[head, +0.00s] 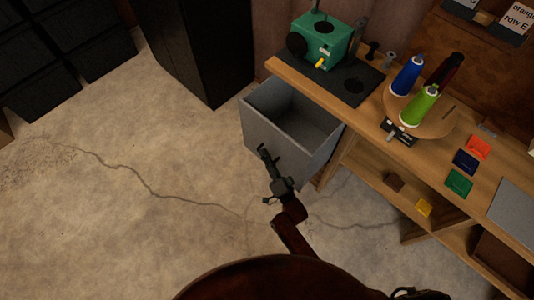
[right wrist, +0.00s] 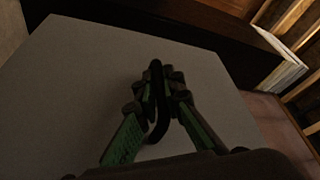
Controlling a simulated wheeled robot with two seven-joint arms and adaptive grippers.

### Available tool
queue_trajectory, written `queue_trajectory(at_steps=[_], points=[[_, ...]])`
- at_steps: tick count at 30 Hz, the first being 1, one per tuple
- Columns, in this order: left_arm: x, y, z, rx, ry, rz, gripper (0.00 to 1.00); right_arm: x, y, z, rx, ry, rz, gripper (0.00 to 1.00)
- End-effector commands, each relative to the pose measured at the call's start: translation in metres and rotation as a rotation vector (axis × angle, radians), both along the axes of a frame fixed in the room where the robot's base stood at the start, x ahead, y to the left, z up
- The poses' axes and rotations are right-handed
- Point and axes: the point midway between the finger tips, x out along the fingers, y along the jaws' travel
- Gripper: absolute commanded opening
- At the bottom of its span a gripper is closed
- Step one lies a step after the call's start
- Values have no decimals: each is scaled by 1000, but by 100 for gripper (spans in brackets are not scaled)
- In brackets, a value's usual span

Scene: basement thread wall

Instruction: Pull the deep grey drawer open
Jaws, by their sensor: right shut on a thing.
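The deep grey drawer (head: 285,150) stands out from under the wooden workbench in the head view, and I can see into its empty-looking inside. Its grey front panel (right wrist: 90,70) fills much of the right wrist view. My right gripper (head: 268,158) is at the drawer's front. In the right wrist view my right gripper (right wrist: 160,100) has its fingers shut on the dark bar handle (right wrist: 157,75) of the drawer. My left gripper is not clearly seen; only a small dark part shows at the bottom edge of the head view.
The workbench (head: 370,125) carries a green machine (head: 320,40), blue (head: 407,75) and green (head: 418,105) thread cones, and coloured squares. A black cabinet (head: 195,50) stands behind. Cracked concrete floor (head: 120,200) at left is clear.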

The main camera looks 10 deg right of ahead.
Motion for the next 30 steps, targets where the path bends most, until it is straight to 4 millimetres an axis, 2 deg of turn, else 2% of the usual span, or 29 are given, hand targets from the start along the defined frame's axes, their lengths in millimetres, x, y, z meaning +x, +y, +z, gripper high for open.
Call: queue_trajectory(at_steps=[5,6,9,20,23,30], points=[[0,0,0,0,0,0,40,-1,-1,-3,0,5,-1,0],[0,0,0,0,0,0,40,-1,-1,-3,0,5,-1,9],[0,0,0,0,0,0,40,-1,-1,-3,0,5,-1,16],[0,1,0,1,2,-1,40,-4,-2,-2,0,2,-1,16],[0,1,0,1,2,-1,40,-16,-7,-6,-1,4,-1,16],[0,0,0,0,1,0,40,-62,-23,-16,-3,5,-1,16]])
